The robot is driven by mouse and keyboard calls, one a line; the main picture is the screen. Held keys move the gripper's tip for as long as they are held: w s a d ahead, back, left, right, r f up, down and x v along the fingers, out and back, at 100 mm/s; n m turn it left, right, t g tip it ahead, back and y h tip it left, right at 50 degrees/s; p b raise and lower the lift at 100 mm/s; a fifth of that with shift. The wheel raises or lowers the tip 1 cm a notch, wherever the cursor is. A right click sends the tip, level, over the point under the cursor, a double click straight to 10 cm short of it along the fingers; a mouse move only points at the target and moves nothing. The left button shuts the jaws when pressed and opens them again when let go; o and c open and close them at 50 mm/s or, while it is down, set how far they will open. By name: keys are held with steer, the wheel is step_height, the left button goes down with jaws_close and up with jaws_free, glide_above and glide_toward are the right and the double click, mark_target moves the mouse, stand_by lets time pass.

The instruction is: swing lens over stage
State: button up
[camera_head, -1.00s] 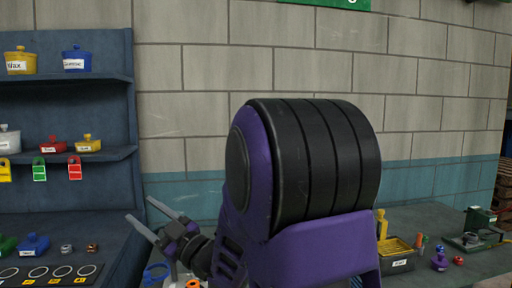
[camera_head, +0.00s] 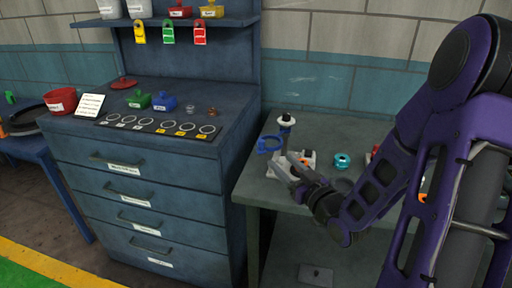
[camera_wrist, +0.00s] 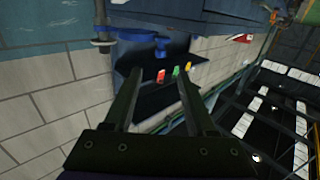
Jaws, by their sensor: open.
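A small magnifier stand is at the left end of the green-grey table. It has an upright post with a dark knob (camera_head: 286,119). A blue lens ring (camera_head: 270,144) sticks out to the left of the post, over the table's left edge. The white stage base (camera_head: 308,155) stands low at the post's foot, partly hidden by my fingers. My gripper (camera_head: 281,161) is open and empty, in front of the stand and just below the ring in the head picture. In the wrist view the blue lens (camera_wrist: 147,43) lies beyond my open fingertips (camera_wrist: 156,70), apart from them.
A blue drawer cabinet (camera_head: 150,185) stands left of the table (camera_head: 330,125), with a small gap. A teal round object (camera_head: 342,160) sits right of the stand. Shelves with colored tags rise behind the cabinet. My arm covers the table's right part.

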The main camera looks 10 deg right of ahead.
mark_target(259, 141)
steer(key=x, duration=1.5)
steer(key=shift+w+a, duration=0.1)
steer(key=shift+c, duration=0.3)
jaws_close()
stand_by(0.6)
